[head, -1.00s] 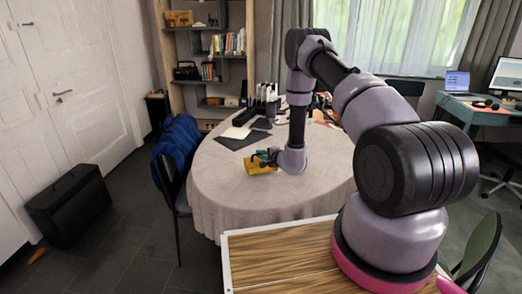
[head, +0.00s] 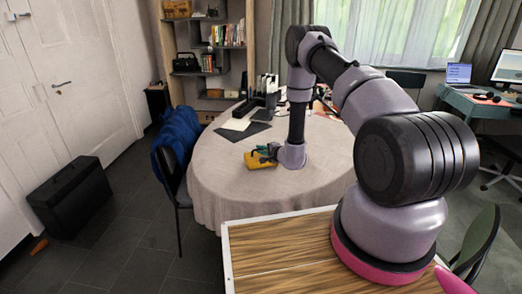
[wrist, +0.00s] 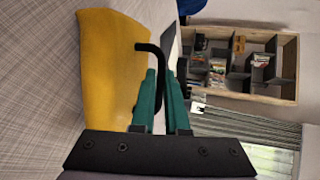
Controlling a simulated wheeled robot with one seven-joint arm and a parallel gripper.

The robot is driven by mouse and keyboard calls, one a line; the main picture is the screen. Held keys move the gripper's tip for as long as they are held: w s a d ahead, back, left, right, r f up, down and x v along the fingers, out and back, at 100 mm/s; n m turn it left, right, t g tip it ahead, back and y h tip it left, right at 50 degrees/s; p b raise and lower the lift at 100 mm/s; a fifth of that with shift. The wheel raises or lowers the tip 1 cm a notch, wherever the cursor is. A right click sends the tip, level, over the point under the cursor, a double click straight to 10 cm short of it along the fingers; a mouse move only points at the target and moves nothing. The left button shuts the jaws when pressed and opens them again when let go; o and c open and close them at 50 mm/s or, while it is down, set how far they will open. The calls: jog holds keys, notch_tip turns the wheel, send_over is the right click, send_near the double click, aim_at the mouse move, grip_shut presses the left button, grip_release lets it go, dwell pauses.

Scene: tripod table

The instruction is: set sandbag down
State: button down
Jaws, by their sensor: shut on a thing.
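The yellow sandbag (head: 260,161) is at the near left part of the round, cloth-covered table (head: 222,190). In the wrist view the sandbag (wrist: 108,70) fills the left side, its black handle (wrist: 150,50) looping over to my green fingers. My gripper (head: 270,152) is shut on the handle, and its fingers (wrist: 160,95) show close together in the wrist view. The sandbag lies close against the tablecloth; I cannot tell whether its full weight rests on it.
Dark and white sheets (head: 240,132) lie behind the sandbag, with black items (head: 265,95) at the table's back. A chair with a blue cloth (head: 178,140) stands at the table's left. The tablecloth in front of the sandbag is clear.

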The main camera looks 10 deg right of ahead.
jog(key=shift+f, duration=0.25)
jog(key=c, duration=0.8)
grip_release()
jog(key=shift+c, duration=0.2)
jog(key=shift+s+f, duration=0.1)
jog(key=shift+f, duration=0.05)
